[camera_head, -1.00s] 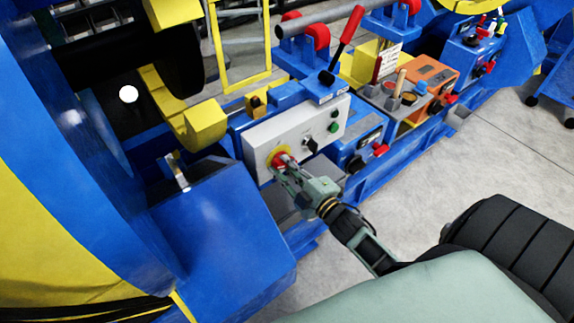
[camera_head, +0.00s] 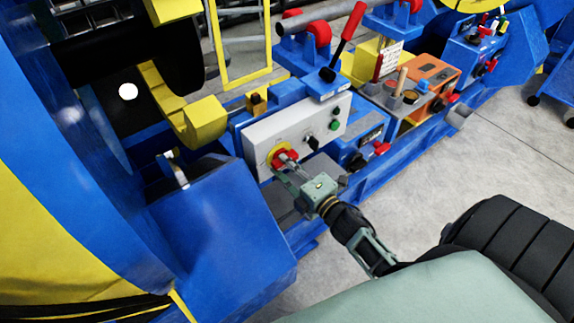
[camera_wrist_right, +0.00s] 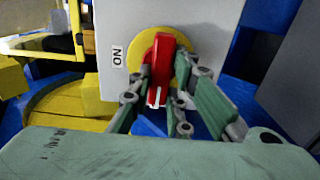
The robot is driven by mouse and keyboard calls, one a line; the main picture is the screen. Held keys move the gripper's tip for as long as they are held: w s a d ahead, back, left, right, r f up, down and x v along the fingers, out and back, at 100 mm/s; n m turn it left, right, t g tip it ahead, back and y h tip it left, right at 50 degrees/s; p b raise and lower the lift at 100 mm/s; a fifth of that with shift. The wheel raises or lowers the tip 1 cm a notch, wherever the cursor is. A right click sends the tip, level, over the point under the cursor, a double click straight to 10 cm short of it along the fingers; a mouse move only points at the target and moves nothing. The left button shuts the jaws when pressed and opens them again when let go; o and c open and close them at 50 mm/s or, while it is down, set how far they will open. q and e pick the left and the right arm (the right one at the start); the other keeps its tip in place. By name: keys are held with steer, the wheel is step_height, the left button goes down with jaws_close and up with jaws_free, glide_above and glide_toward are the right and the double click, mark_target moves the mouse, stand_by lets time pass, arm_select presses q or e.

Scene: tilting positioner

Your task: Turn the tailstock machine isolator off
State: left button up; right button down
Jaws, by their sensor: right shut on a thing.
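The isolator is a red rotary handle (camera_head: 285,158) on a round yellow plate (camera_head: 272,152), on the left part of a light grey panel (camera_head: 300,128). My right gripper (camera_head: 291,171) is shut on the handle. In the right wrist view the red handle (camera_wrist_right: 160,68) stands upright between the fingers (camera_wrist_right: 160,88), in front of the yellow plate (camera_wrist_right: 139,52). A sideways "ON" label (camera_wrist_right: 118,55) shows left of the plate. The fingers hide the handle's lower sides. My left gripper is not in view.
A black knob (camera_head: 312,143) and a green button (camera_head: 333,126) sit to the right on the same panel. A red-handled lever (camera_head: 345,40) rises behind it. A blue block (camera_head: 220,225) stands close on the left. Open floor lies to the right.

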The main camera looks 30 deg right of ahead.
steer(key=c, duration=1.6)
jaws_free()
steer(key=shift+c, duration=0.2)
steer(key=s, duration=1.2)
steer(key=shift+d, duration=0.45)
steer(key=shift+f, duration=0.1)
